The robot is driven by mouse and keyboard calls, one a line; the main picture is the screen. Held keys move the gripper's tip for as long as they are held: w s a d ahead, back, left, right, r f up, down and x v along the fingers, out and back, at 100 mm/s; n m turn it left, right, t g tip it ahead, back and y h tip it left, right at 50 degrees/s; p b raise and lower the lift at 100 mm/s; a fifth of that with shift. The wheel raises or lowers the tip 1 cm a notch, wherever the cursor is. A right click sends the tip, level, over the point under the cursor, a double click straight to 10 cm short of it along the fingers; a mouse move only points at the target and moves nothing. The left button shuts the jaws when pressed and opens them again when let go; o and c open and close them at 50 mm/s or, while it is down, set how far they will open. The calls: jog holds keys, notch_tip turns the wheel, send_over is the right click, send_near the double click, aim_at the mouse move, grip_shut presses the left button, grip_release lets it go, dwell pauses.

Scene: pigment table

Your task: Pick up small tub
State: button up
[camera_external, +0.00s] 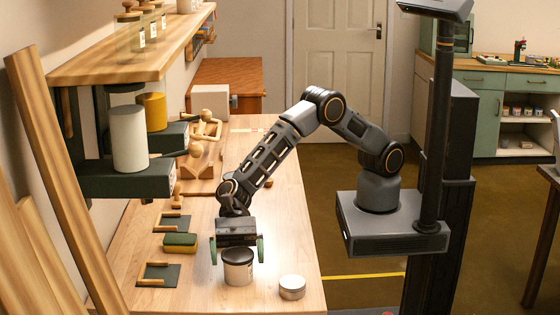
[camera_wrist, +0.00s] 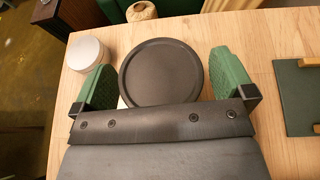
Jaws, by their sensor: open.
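A pale tub with a dark lid (camera_external: 238,273) stands upright on the wooden table under my gripper (camera_external: 237,252). A smaller, low silver-white round tin (camera_external: 292,288) stands to its right. My gripper is open, with green fingers on either side of the dark lid, around lid height in the external view. In the wrist view the dark lid (camera_wrist: 162,65) lies between the fingers, nearer the left one, and hides most of the tub's body. I cannot tell whether either finger touches it. The low tin (camera_wrist: 87,52) shows outside the left finger in that view.
On the table (camera_external: 285,220), left of the tub, lie a green-and-yellow sponge (camera_external: 180,241) and dark green plates with wooden bars (camera_external: 158,274). A dark shelf (camera_external: 125,180) with a white cylinder (camera_external: 129,138) stands at left. The table's right edge is close to the low tin.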

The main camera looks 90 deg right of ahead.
jog(key=shift+c, duration=0.3)
jog(key=c, duration=0.9)
jog(key=shift+o, duration=0.2)
jog(key=shift+r, duration=0.1)
